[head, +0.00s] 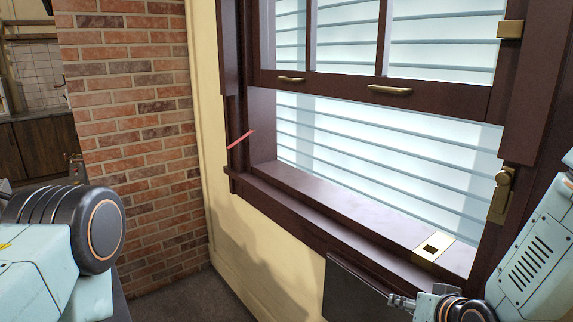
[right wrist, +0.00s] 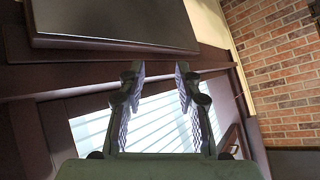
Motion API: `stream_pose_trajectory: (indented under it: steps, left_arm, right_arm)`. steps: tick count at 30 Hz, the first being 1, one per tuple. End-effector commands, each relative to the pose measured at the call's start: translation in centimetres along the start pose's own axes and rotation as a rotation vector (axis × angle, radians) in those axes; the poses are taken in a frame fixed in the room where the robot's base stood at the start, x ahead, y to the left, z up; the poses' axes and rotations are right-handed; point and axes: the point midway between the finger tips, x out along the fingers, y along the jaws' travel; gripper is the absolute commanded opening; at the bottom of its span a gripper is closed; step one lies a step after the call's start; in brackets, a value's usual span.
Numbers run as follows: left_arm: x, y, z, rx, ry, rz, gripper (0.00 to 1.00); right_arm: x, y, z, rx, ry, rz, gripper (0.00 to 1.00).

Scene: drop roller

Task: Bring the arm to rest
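My right gripper (head: 402,302) is low at the right of the head view, in front of the window sill. In the right wrist view its two fingers (right wrist: 158,75) stand apart with nothing between them, so it is open and empty. My left arm fills the lower left of the head view.
A dark flat panel (head: 352,292) stands below the sill, close to my right gripper; it also shows in the right wrist view (right wrist: 112,25). A brass plate (head: 433,249) lies on the sill. A thin red piece (head: 240,140) shows at the left frame. A brick wall (head: 135,110) stands left.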

Motion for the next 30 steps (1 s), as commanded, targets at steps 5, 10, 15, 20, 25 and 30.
stream_pose_trajectory:
  steps: [5, 10, 15, 20, 25, 30]
  left_arm:
    - [1.9, 0.0, 0.0, 0.000, 0.000, 0.000, 0.40]
    - [3.5, 0.0, 0.0, 0.000, 0.000, 0.000, 0.40]
    - [5.3, 0.0, 0.0, 0.000, 0.000, 0.000, 0.40]
    - [6.5, -0.1, 0.0, 0.000, 0.000, 0.000, 0.40]
    - [6.9, -0.1, 0.0, 0.000, 0.000, 0.000, 0.40]
    - [6.8, -0.1, 0.0, 0.000, 0.000, 0.000, 0.40]
  right_arm:
    - [0.0, 3.1, 12.1, -0.079, -0.240, 0.095, 0.34]
    - [-2.2, 5.8, 22.7, -0.132, -0.468, 0.170, 0.34]
    - [-5.6, 8.2, 32.4, -0.154, -0.681, 0.235, 0.34]
    - [-8.0, 9.5, 38.5, -0.179, -0.814, 0.252, 0.34]
    - [-8.9, 9.9, 40.7, -0.183, -0.863, 0.257, 0.34]
    - [-9.0, 9.9, 40.6, -0.182, -0.863, 0.257, 0.34]
